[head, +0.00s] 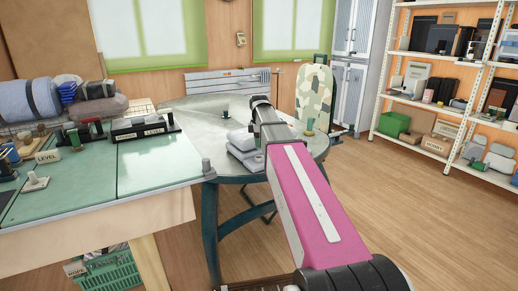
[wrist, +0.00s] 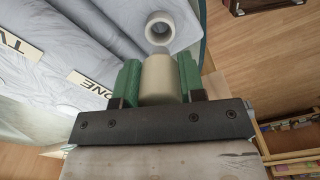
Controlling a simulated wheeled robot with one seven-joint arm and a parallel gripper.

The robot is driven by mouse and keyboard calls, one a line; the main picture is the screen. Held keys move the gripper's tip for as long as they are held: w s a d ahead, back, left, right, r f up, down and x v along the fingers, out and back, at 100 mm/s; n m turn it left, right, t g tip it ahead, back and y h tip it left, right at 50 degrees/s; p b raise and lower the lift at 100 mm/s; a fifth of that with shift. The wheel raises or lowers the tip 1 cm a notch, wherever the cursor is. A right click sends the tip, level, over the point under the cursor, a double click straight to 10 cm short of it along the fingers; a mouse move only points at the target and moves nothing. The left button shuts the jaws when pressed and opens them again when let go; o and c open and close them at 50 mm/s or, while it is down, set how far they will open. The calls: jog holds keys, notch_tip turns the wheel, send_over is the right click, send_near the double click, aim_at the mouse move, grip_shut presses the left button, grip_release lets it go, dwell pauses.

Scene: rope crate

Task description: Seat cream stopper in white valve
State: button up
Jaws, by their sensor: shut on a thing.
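My gripper (wrist: 158,82) has green pads that press on both sides of a cream stopper (wrist: 160,76), a smooth cylinder, in the wrist view. A white valve (wrist: 150,37), a short ring with an open round mouth, shows just beyond the stopper's far end. The stopper looks apart from the valve, and the mouth looks empty. In the head view my gripper (head: 261,102) is over the round table, and I cannot make out the stopper or valve there.
Grey folded bundles (head: 243,142) lie on the round table (head: 200,108); labelled grey cloth (wrist: 65,50) fills the wrist view's left. A green workbench (head: 150,165) with tools and a level stands left. White shelves (head: 455,110) stand right, beyond clear floor.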

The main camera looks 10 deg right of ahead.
jog(key=shift+f, duration=0.15)
jog(key=shift+f, duration=1.55)
jog(key=shift+f, duration=1.15)
dwell(1.5)
jog(key=o, duration=1.2)
jog(key=shift+r, duration=0.1)
notch_tip(320, 180, up, 11)
jog(key=shift+f, duration=0.2)
